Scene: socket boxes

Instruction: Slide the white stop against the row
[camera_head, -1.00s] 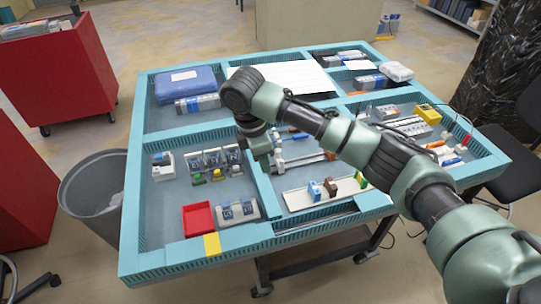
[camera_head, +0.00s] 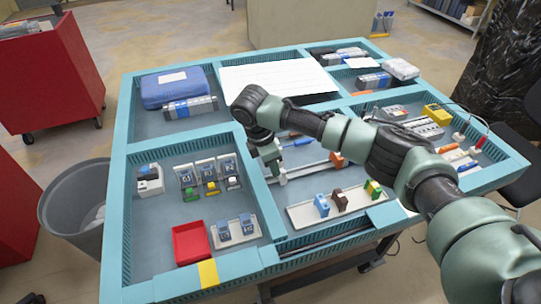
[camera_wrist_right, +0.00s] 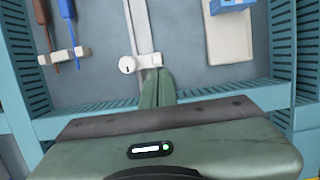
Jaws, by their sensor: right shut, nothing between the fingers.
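The white stop (camera_wrist_right: 140,62) sits across a thin pale rail (camera_wrist_right: 139,22) in the right wrist view. It also shows in the head view (camera_head: 282,179), near the left end of the rail. My right gripper (camera_wrist_right: 158,86) is shut and empty. Its fingertips are right beside the stop; I cannot tell whether they touch it. In the head view my right gripper (camera_head: 274,164) is low over the tray by the divider. A row of blue (camera_head: 321,205), brown (camera_head: 339,199) and green (camera_head: 373,189) blocks stands on a white plate (camera_head: 300,218). My left gripper is out of view.
An orange piece (camera_head: 337,159) is at the rail's far end. Teal walls (camera_head: 262,195) divide the table into compartments. A red bin (camera_head: 191,243) and several socket modules (camera_head: 209,172) stand in the left compartment. Tools with a white holder (camera_wrist_right: 64,55) lie left of the stop.

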